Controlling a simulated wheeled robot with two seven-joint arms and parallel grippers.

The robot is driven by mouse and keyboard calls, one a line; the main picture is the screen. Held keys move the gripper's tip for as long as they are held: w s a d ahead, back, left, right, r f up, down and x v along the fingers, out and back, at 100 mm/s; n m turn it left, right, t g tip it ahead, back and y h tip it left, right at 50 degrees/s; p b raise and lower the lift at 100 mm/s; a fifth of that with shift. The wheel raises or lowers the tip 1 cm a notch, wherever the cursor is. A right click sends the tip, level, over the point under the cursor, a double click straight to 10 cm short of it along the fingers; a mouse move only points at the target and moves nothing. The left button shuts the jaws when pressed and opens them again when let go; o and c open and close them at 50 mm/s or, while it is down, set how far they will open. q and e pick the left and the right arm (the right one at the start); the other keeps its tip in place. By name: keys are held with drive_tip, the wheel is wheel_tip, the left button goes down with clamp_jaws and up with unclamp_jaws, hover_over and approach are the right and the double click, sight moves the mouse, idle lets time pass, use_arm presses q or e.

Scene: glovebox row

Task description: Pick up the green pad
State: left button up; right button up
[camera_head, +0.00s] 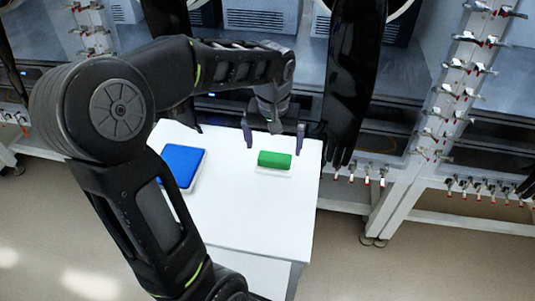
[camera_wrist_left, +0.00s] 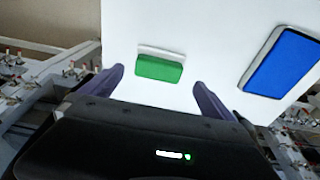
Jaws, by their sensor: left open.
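The green pad (camera_head: 274,159) is a small block lying on a thin white base (camera_head: 273,171) on the white table. It also shows in the left wrist view (camera_wrist_left: 159,68), beyond and between the fingertips. My left gripper (camera_head: 274,136) is open, its two dark fingers spread wider than the pad. In the left wrist view my left gripper (camera_wrist_left: 158,78) has empty jaws, and the pad appears apart from both fingers. My right gripper is not in view.
A blue pad (camera_head: 182,164) in a white tray lies on the table's left part. The white table (camera_head: 255,215) is otherwise clear. A black glovebox glove (camera_head: 350,90) hangs beside the table's right back corner. Racks with red-tipped valves (camera_head: 450,90) stand at right.

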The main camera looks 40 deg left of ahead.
sight(275, 157)
use_arm(q)
drive_tip(key=shift+d, duration=0.2)
drive_tip(key=shift+a+f, duration=0.2)
drive_tip(key=shift+f, duration=0.2)
drive_tip(key=shift+w+f, duration=0.15)
drive_tip(key=shift+f, duration=0.8)
drive_tip(key=shift+w+a+f+p, duration=0.1)
drive_tip(key=shift+w+f+p, duration=0.1)
drive_tip(key=shift+f, duration=0.65)
drive_tip(key=shift+w+a+f+p, duration=0.1)
drive_tip(key=shift+w+f+p, duration=0.1)
drive_tip(key=shift+f, duration=0.65)
drive_tip(key=shift+w+a+f+p, duration=0.1)
drive_tip(key=shift+f+p, duration=0.1)
drive_tip(key=shift+f, duration=0.65)
drive_tip(key=c, duration=1.1)
